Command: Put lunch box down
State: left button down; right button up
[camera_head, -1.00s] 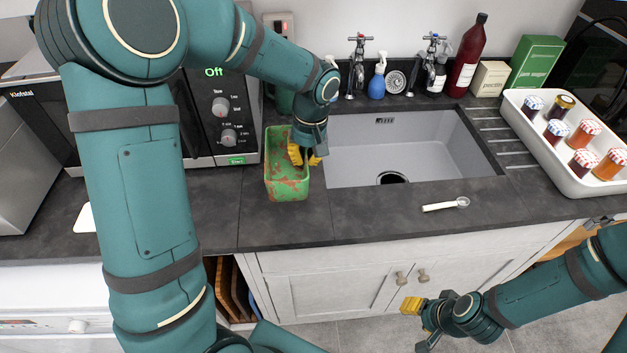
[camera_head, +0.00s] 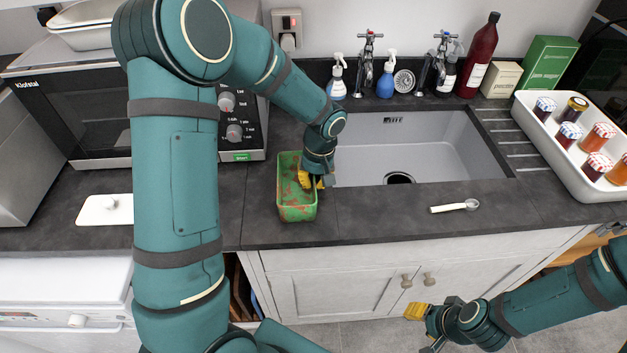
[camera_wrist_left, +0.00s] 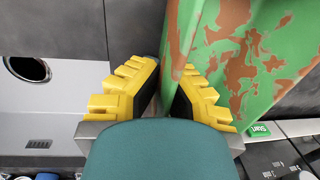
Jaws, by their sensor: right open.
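The lunch box (camera_head: 285,195) is an open green box with rust-brown patches, upright over the counter left of the sink. In the left wrist view its green patched wall (camera_wrist_left: 255,45) fills the upper right. My left gripper (camera_head: 311,182) is at the box's right wall, its yellow fingers (camera_wrist_left: 165,95) on either side of that wall and closed on it. I cannot tell whether the box's base touches the counter. My right gripper (camera_head: 418,312) is open and empty, low in front of the cabinet doors.
The sink (camera_head: 430,150) is right of the box, the microwave (camera_head: 90,125) behind left. A white lid (camera_head: 103,210) lies at left. A white tray of jars (camera_head: 575,185) stands at right.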

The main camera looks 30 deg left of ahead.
pick_arm(q)
jog(key=shift+f, duration=0.1)
jog(key=c, duration=1.1)
grip_release()
jog(key=shift+c, duration=0.2)
